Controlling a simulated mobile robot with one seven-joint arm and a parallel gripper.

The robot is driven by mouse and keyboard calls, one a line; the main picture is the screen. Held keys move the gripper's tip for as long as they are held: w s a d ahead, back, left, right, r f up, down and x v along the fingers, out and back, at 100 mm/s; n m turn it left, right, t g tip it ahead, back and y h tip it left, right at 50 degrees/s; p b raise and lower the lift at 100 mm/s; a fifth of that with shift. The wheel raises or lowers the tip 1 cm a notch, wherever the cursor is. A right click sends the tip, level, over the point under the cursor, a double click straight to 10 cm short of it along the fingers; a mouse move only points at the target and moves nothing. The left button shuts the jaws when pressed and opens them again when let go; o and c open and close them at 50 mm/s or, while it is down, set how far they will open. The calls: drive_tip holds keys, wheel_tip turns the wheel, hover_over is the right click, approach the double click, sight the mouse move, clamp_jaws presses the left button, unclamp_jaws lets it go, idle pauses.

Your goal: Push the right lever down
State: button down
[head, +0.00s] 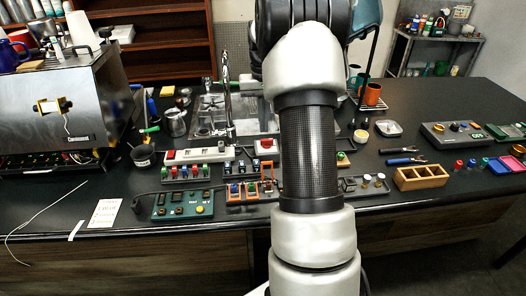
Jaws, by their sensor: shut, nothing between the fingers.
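A small orange-framed unit (236,199) with dark and blue parts stands on the black counter, left of my arm. Upright orange pieces at its right side look like levers, but they are too small to tell whether they are up or down. Which one is the right lever cannot be told. My arm rises through the middle of the view and covers the counter just right of this unit. My gripper is not visible; the arm's own links hide whatever lies behind them.
A green control box (183,205) with a yellow button sits front left of the unit. A power strip (199,155) lies behind it. The steel brewer (85,95) fills the left. A wooden tray (421,178) is right of my arm.

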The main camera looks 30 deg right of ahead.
drive_tip(key=s+a+f, duration=0.1)
drive_tip(key=s+f, duration=0.2)
drive_tip(key=f, duration=0.5)
drive_tip(key=shift+s+a+f+p, duration=0.25)
drive_tip(key=shift+a+f+p, duration=0.1)
drive_tip(key=shift+p, duration=0.1)
drive_tip(key=shift+s+b, duration=0.15)
drive_tip(key=shift+b, duration=0.3)
